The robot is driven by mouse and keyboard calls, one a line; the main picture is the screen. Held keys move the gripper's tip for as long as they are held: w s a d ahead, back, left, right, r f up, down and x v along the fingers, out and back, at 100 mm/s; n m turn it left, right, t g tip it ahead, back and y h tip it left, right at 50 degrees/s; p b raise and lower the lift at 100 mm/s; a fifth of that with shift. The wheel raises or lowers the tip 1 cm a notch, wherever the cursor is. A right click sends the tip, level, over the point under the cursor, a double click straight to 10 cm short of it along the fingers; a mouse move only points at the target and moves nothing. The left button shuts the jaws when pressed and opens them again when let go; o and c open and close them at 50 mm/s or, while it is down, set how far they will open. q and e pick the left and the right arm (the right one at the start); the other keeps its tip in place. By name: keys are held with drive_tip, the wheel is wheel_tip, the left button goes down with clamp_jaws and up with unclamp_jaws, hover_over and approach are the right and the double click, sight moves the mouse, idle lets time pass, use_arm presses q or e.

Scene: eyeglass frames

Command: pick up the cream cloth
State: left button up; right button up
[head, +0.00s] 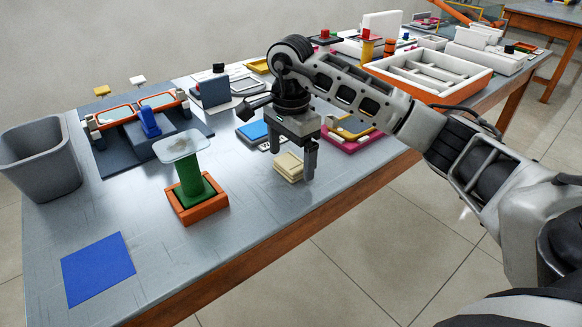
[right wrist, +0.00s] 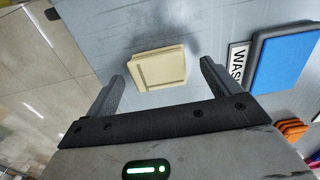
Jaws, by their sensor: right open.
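The cream cloth (head: 289,167) is a small folded stack on the grey table near its front edge. My right gripper (head: 292,152) is open above the cloth, pointing down at it. In the right wrist view the cloth (right wrist: 158,68) lies between and slightly beyond the two spread fingers, with no finger touching it that I can see. The right gripper (right wrist: 162,76) is empty. My left gripper is not in view.
A blue pad (right wrist: 287,60) beside a label reading "WAS" lies right of the cloth. A green post on an orange base (head: 196,200) stands left of it, with a grey bin (head: 40,165) and blue mat (head: 98,268) farther left. A white compartment tray (head: 440,75) stands behind.

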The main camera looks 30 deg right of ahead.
sight(291, 161)
drive_tip(key=shift+f, duration=0.65)
drive_tip(key=c, duration=1)
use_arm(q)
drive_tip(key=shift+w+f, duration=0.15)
use_arm(e)
drive_tip(key=shift+c, duration=0.3)
drive_tip(key=shift+r, duration=0.1)
wheel_tip(291, 161, up, 8)
drive_tip(key=shift+r+p, duration=0.25)
drive_tip(key=shift+p, duration=0.4)
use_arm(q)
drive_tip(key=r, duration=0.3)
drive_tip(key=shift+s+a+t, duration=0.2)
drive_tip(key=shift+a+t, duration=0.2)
use_arm(e)
drive_tip(key=shift+r, duration=0.65)
drive_tip(key=shift+o, duration=0.5)
